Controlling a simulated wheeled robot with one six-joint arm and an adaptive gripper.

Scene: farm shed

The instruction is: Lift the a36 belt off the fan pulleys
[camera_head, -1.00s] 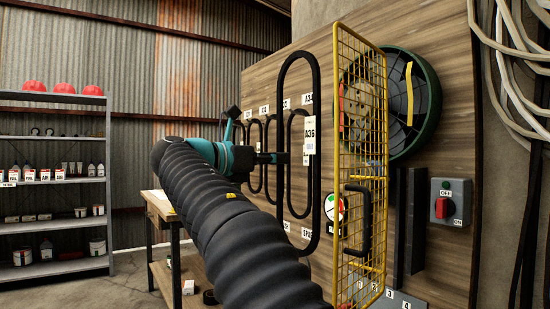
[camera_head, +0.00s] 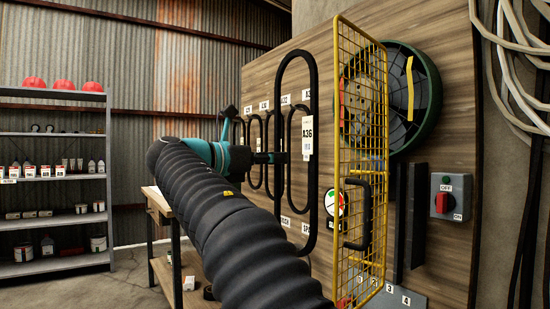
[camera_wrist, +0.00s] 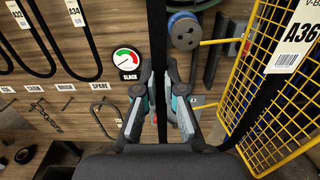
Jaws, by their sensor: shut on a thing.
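The A36 belt (camera_head: 314,80) is a long black loop standing upright in front of the wooden board, left of the yellow guard. Its white A36 tag (camera_head: 308,138) hangs on its right strand and also shows in the wrist view (camera_wrist: 293,45). My gripper (camera_head: 274,158) is shut on the belt's left strand. In the wrist view the strand (camera_wrist: 156,45) runs between the fingers (camera_wrist: 160,110). The fan (camera_head: 420,105) is partly behind the guard. A grey pulley (camera_wrist: 187,30) shows in the wrist view, apart from the held strand.
The yellow mesh guard (camera_head: 361,150) stands swung out from the board, close right of the belt. Other belts (camera_head: 268,150) hang on the board behind. A red switch (camera_head: 443,203) is at right, a workbench (camera_head: 160,204) below left, and shelves (camera_head: 50,183) at far left.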

